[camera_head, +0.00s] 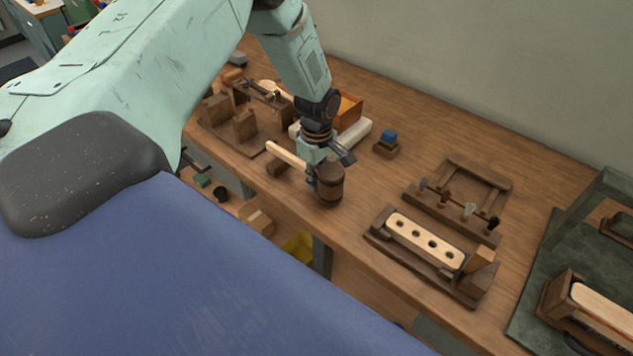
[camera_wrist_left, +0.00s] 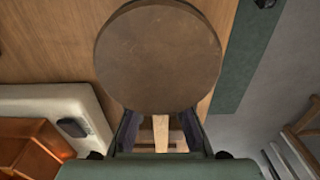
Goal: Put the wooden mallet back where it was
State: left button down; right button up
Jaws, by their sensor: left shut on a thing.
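The wooden mallet has a dark brown barrel-shaped head (camera_head: 329,185) and a pale handle (camera_head: 287,155). It is near the table's front edge, handle pointing to the upper left. My left gripper (camera_head: 314,174) is shut on the handle close beside the head. In the left wrist view the round end of the head (camera_wrist_left: 158,56) fills the upper middle, and the handle (camera_wrist_left: 160,132) runs between the two fingers. I cannot tell whether the head touches the table. A small dark brown block (camera_head: 278,168) lies under or beside the handle. My right gripper is not in view.
Behind my gripper are a white pad (camera_head: 361,133) and an orange-brown box (camera_head: 349,112). A blue-topped block (camera_head: 388,138) stands right of them. A wooden fixture with a holed pale bar (camera_head: 425,240) and a tool rack (camera_head: 455,205) stand further right. Bare table (camera_head: 365,185) lies between.

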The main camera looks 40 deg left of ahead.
pick_arm(q)
jog(key=shift+s+d+f, duration=0.1)
jog(key=shift+f, duration=0.35)
jog(key=shift+w+f, duration=0.25)
jog(key=shift+f, duration=0.05)
jog(key=c, duration=1.7)
grip_release()
jog(key=o, duration=0.4)
jog(key=shift+s+r, duration=0.2)
jog(key=shift+r, duration=0.05)
jog(key=shift+c, duration=0.2)
jog(key=shift+w+f, duration=0.1)
